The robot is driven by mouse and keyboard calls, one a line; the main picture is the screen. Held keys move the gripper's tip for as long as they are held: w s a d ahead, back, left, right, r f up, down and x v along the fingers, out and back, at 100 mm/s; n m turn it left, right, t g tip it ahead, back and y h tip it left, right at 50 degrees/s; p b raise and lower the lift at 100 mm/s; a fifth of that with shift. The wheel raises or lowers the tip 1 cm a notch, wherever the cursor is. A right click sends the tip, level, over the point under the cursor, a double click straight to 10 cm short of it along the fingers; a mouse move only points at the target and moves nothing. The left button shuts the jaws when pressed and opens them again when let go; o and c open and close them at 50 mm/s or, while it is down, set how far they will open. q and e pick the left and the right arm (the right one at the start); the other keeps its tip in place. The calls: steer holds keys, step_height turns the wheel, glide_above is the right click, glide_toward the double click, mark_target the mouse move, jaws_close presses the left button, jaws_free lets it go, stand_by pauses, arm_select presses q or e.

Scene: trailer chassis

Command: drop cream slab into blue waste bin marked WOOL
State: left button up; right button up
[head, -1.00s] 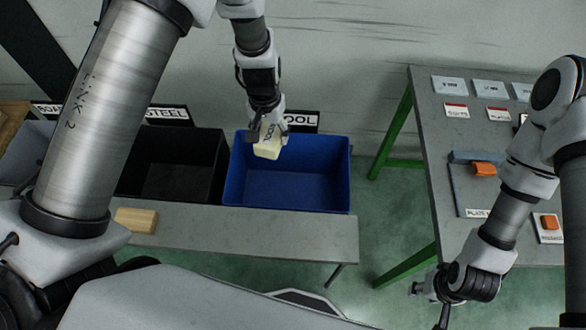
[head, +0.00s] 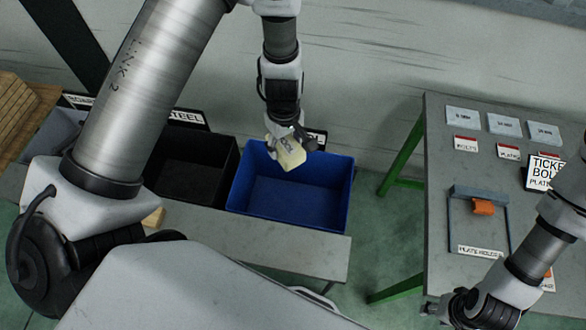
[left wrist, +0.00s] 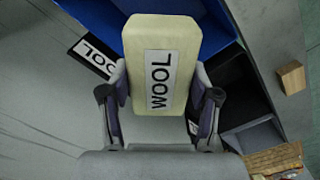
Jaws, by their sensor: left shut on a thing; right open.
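The cream slab (head: 288,153), with a WOOL label facing the left wrist camera (left wrist: 160,60), is held by my left gripper (head: 290,137). The gripper's fingers are shut on the slab's two sides. The blue bin (head: 292,196) stands below the slab in the head view, and the slab covers part of its back edge. The sign behind this bin is mostly hidden in the head view; in the left wrist view part of a sign (left wrist: 93,56) reads "OOL". My right gripper (head: 430,308) is at the lower right, open, apart from the table.
A black bin (head: 190,170) marked STEEL stands left of the blue bin. A grey bench (head: 270,245) runs in front, with a wooden block (head: 154,217) partly hidden by my arm. A grey table (head: 440,180) with labelled cards and an orange part (head: 483,206) stands right.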

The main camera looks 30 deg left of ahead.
arm_select(q)
step_height(320, 180, down, 5)
steer(key=b, duration=0.4)
steer(key=shift+w+d+f, duration=0.1)
steer(key=shift+w, duration=0.05)
steer(key=o, duration=1.2)
step_height(320, 180, up, 12)
steer(key=shift+r, duration=0.1)
